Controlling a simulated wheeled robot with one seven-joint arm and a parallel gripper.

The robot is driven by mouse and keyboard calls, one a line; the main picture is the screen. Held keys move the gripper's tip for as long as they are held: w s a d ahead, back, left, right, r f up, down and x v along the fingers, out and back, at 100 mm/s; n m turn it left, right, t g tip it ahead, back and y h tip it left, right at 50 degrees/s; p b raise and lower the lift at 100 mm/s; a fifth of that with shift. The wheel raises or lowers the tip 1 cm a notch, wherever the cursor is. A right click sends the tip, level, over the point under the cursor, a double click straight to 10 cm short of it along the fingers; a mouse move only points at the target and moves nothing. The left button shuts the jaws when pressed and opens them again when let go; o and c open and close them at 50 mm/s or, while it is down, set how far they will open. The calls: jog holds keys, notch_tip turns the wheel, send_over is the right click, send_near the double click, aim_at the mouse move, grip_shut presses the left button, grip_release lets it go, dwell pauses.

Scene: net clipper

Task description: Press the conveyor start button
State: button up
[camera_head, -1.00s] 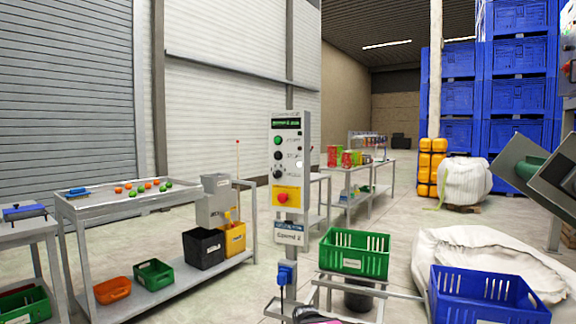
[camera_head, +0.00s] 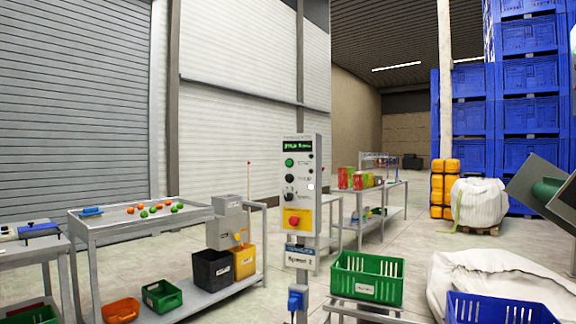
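The control panel (camera_head: 311,165) is a grey box on a post in the middle of the head view. It has a dark display with green text at the top. A green button (camera_head: 289,162) sits below the display on the left, with a black button (camera_head: 289,179) under it and a dark knob (camera_head: 289,196) lower still. A red button (camera_head: 294,221) sits on a yellow plate near the bottom. The small labels are too blurred to read surely. A sign below reads "Speed 2". My gripper is not in view.
A green crate (camera_head: 341,286) stands right of the post, and a blue crate (camera_head: 455,316) is at the lower right. A white bulk bag (camera_head: 481,264) lies behind them. Open floor lies beyond the panel.

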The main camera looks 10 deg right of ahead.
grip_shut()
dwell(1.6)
